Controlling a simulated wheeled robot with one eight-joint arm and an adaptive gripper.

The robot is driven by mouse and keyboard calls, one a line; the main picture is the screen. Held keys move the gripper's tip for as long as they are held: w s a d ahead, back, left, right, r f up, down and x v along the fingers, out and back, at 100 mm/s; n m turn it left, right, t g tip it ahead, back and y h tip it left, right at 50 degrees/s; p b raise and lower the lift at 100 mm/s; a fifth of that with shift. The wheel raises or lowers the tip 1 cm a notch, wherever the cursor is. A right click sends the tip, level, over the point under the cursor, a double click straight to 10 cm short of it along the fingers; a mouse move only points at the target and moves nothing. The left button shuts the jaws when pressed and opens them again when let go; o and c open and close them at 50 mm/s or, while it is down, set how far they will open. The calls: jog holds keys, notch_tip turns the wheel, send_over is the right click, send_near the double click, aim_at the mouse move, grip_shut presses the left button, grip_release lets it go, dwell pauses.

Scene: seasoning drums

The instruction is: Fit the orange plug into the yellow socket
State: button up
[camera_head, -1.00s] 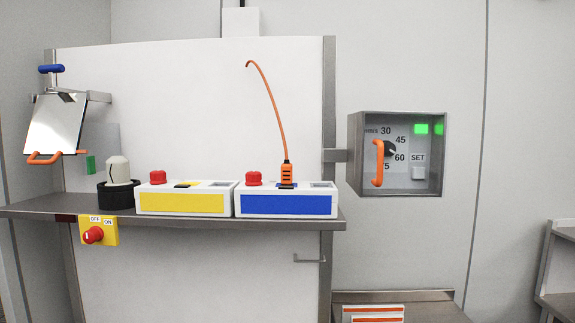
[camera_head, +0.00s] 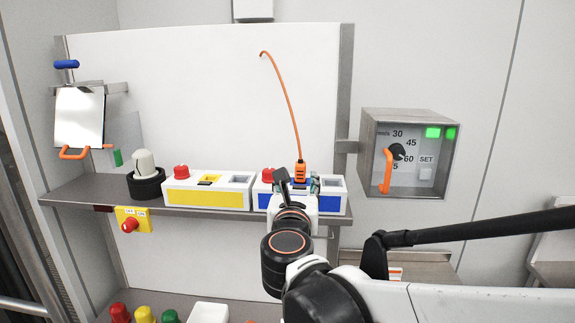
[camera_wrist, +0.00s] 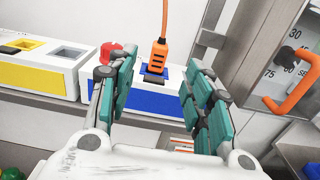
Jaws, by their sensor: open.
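The orange plug (camera_head: 300,171) stands upright in a socket on the white box with the blue front (camera_head: 330,205). Its orange cable rises in a curve above it. In the wrist view the plug (camera_wrist: 158,55) shows between the finger tips. My gripper (camera_wrist: 157,75) is open and empty, its teal-padded fingers on either side of the plug in the picture, apart from it. The yellow socket (camera_head: 209,179) is on top of the white box with the yellow front (camera_head: 205,199), to the left. It also shows in the wrist view (camera_wrist: 22,45), with nothing in it.
Red buttons (camera_head: 182,172) top the boxes. A black-based pale knob (camera_head: 145,165) stands left on the metal shelf (camera_head: 80,192). A timer box with an orange handle (camera_head: 388,172) is at the right. Coloured buttons and a white block (camera_head: 209,313) are below.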

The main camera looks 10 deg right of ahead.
aim_at(300, 169)
jog(key=x, duration=0.7)
jog(key=shift+w+d+f+p, duration=0.1)
jog(key=shift+w+f+p, duration=0.05)
jog(key=shift+w+p, duration=0.2)
jog(key=shift+f+p+x, duration=0.1)
jog(key=shift+p+x, duration=0.15)
jog(key=shift+x, duration=1.2)
jog(key=shift+f+p+x, duration=0.15)
jog(key=shift+p+x, duration=0.1)
jog(key=shift+x, duration=1.25)
grip_shut()
